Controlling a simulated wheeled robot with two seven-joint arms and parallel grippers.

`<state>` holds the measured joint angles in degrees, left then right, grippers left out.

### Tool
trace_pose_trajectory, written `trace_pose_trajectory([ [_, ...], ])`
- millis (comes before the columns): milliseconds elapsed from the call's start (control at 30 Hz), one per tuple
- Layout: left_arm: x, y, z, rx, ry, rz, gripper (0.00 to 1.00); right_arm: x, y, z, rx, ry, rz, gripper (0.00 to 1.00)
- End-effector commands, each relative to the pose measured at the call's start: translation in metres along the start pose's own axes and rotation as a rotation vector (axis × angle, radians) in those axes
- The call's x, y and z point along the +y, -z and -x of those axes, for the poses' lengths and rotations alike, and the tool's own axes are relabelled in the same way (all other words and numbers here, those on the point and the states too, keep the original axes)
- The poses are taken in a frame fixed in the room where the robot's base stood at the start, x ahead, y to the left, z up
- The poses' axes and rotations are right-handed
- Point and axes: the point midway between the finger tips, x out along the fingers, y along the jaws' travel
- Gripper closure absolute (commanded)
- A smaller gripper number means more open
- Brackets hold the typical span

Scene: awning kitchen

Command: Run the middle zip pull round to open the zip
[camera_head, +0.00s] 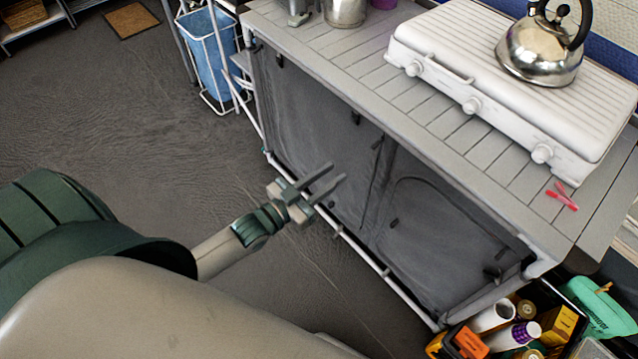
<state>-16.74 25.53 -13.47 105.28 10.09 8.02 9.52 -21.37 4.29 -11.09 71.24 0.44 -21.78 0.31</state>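The dark grey fabric front of the kitchen stand (325,115) has two panels. The right panel has a curved zip line (440,185) along its top and left side. Small dark tabs show on the front: one near the top middle (355,117), one by the divide (377,142), one at the right panel's left side (393,222) and one at its lower right (492,270). I cannot tell for sure which is the middle zip pull. My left gripper (336,172) is open and empty, in front of the left panel, its fingers pointing right. My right gripper is out of view.
A white stove (440,65) with a steel kettle (540,50) stands on the slatted top. A red lighter-like item (562,197) lies near its front edge. A filled crate (545,290) stands at lower right. The floor (120,110) left of the stand is clear.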

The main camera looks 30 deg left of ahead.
Motion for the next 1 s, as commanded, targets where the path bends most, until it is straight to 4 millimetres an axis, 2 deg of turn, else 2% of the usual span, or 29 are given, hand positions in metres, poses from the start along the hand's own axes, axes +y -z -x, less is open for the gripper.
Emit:
trace_pose_trajectory([
  [100,0.000,-0.001,0.018,-0.002,0.001,0.000,0.73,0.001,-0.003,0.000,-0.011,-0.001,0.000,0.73],
  [300,0.000,0.000,0.032,0.001,0.000,0.000,0.73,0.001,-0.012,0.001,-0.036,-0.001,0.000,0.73],
  [667,0.000,0.001,0.034,0.001,0.000,0.000,0.73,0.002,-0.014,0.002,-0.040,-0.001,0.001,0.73],
  [1000,0.000,-0.002,0.034,-0.003,0.002,0.000,0.73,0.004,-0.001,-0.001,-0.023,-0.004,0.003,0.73],
])
